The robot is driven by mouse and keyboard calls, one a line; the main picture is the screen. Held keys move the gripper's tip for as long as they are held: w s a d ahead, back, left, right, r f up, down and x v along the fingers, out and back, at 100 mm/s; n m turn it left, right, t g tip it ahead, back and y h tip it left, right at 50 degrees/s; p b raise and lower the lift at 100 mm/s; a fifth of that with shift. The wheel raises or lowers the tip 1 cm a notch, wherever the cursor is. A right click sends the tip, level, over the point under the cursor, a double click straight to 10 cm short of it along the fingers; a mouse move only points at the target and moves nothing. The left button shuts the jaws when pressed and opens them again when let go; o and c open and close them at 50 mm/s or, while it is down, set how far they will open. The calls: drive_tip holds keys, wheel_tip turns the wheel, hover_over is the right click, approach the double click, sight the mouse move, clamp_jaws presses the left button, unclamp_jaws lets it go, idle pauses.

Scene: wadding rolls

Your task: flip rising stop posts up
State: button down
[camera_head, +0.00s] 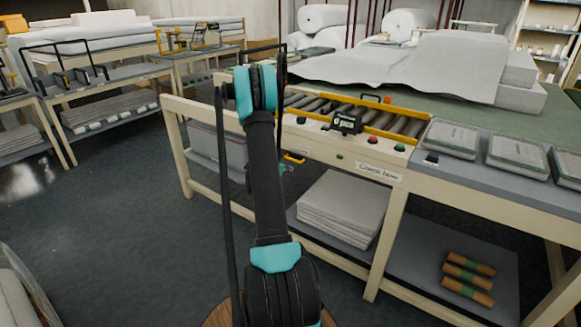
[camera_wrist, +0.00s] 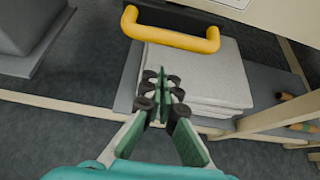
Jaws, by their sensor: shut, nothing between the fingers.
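The roller lane (camera_head: 335,110) has yellow side rails and is set in the long bench at the centre of the head view. Its front panel carries buttons, a small display (camera_head: 346,122) and a "Check lane" label (camera_head: 379,172). I cannot make out the stop posts for certain. A yellow handle (camera_head: 294,158) hangs below the panel; a yellow handle also shows large at the top of the wrist view (camera_wrist: 170,36). My gripper (camera_wrist: 162,92) is shut and empty, its fingertips apart from the handle in the picture. In the head view my arm hides most of it.
Folded white sheets (camera_head: 341,208) and several brown rolls (camera_head: 467,278) lie on the lower shelf. Grey wrapped packs (camera_head: 453,139) sit on the bench at right. White wadding (camera_head: 456,65) lies behind the lane. Open floor (camera_head: 120,220) lies to the left.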

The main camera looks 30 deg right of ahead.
drive_tip(key=f+v, duration=0.1)
drive_tip(key=v, duration=0.8)
drive_tip(key=shift+s+a+r, duration=0.2)
drive_tip(key=shift+s+a, duration=0.05)
drive_tip(key=shift+a, duration=0.25)
drive_tip(key=s+a+r+m+y, duration=0.3)
drive_tip(key=s+a+m, duration=0.25)
drive_tip(key=a, duration=0.25)
drive_tip(key=s+a+r+m+y, duration=0.2)
drive_tip(key=s+a+r+m, duration=0.1)
drive_tip(key=s+a+m, duration=0.4)
drive_tip(key=s+a+f+m+y, duration=0.1)
drive_tip(key=s+a+m+y, duration=0.5)
drive_tip(key=s+a, duration=1.1)
drive_tip(key=s+m, duration=0.2)
drive_tip(key=m, duration=0.2)
drive_tip(key=shift+a+f, duration=0.25)
drive_tip(key=shift+a, duration=0.05)
